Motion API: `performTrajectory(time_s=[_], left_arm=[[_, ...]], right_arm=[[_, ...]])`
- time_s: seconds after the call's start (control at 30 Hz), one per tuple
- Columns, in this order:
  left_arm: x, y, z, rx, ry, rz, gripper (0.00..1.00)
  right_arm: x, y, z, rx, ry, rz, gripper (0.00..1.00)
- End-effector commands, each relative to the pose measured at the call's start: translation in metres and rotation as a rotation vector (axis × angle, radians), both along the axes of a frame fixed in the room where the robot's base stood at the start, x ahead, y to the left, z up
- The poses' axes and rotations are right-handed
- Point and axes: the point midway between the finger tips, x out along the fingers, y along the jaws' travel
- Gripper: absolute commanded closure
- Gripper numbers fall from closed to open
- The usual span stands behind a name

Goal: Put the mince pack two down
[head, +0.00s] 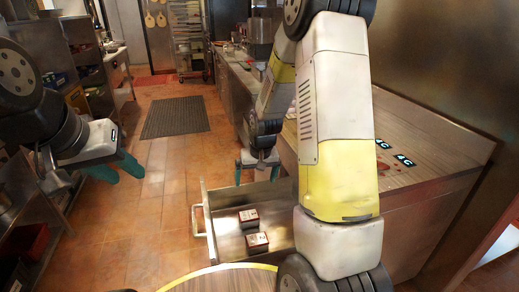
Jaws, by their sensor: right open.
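Two small dark-red packs with pale printed tops lie in an open drawer (226,224); the farther pack (249,216) sits just beyond the nearer pack (257,240). The print is too small to tell which one is mince. My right gripper (257,177) is open and empty, fingers pointing down, above the far end of the drawer and apart from both packs. My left gripper (116,170) hangs over the floor at the left, away from the drawer, with teal fingers and nothing visible held; its finger gap is unclear.
The counter (425,135) at the right bears two dark "4C" labels (404,160) and red marks; my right arm hides part of it. The drawer handle (196,220) juts into the aisle. Shelving stands at the left; a dark mat (175,117) lies on the open tiled floor.

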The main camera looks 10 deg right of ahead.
Motion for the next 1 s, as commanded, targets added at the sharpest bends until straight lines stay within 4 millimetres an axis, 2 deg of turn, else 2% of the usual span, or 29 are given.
performTrajectory(time_s=[0.03, 0.2, 0.4, 0.5, 0.6, 0.73, 0.87, 1.0], left_arm=[[0.0, 0.0, 0.0, 0.0, 0.0, 0.0, 0.64], [0.0, 0.0, 0.0, 0.0, 0.0, 0.0, 0.64], [0.0, 0.0, 0.0, 0.0, 0.0, 0.0, 0.64], [0.0, 0.0, 0.0, 0.0, 0.0, 0.0, 0.64], [0.0, 0.0, 0.0, 0.0, 0.0, 0.0, 0.64], [0.0, 0.0, 0.0, 0.0, 0.0, 0.0, 0.64], [0.0, 0.0, 0.0, 0.0, 0.0, 0.0, 0.64], [0.0, 0.0, 0.0, 0.0, 0.0, 0.0, 0.64]], right_arm=[[-0.007, 0.001, 0.033, 0.012, -0.03, -0.003, 0.0], [-0.047, 0.004, 0.118, 0.043, -0.095, 0.002, 0.0], [-0.114, 0.009, 0.193, 0.077, -0.172, 0.021, 0.0], [-0.151, 0.011, 0.22, 0.091, -0.209, 0.035, 0.0], [-0.185, 0.014, 0.237, 0.1, -0.242, 0.049, 0.0], [-0.217, 0.017, 0.247, 0.109, -0.272, 0.063, 0.0], [-0.233, 0.018, 0.251, 0.112, -0.285, 0.072, 0.0], [-0.237, 0.018, 0.251, 0.113, -0.287, 0.074, 0.0]])
